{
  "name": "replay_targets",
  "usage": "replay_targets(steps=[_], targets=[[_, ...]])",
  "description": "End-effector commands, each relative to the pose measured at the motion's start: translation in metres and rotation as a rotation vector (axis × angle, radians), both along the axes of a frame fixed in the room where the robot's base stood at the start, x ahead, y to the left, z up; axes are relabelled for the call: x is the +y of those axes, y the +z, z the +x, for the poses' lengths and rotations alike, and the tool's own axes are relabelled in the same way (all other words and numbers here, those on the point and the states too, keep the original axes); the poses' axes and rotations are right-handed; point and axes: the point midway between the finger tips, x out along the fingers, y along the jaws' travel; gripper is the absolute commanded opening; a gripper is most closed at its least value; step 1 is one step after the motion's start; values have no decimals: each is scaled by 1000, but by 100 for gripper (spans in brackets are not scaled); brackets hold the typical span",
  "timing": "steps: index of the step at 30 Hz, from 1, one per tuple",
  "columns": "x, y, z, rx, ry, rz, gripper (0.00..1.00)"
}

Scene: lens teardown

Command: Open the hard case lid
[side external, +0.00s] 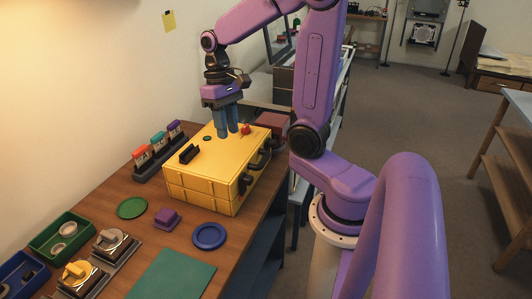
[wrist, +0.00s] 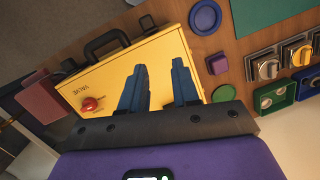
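The yellow hard case (side external: 212,177) stands on the wooden bench with its lid shut.
A purple block (side external: 167,218), green disc (side external: 132,208), blue disc (side external: 209,236) and green mat (side external: 174,275) lie in front of the case. A rack of coloured-top items (side external: 160,153) stands left, a reddish box (side external: 271,124) behind. Trays and metal fixtures crowd the lower left.

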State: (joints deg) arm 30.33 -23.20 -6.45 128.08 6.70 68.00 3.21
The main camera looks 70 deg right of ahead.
Motion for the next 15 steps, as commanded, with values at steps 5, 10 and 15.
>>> replay_targets(steps=[5, 10, 15], targets=[[-29, 4, 5, 26, -201, 21, 30], [-56, 8, 3, 48, -382, 46, 30], [-83, 12, -5, 65, -563, 77, 30]])
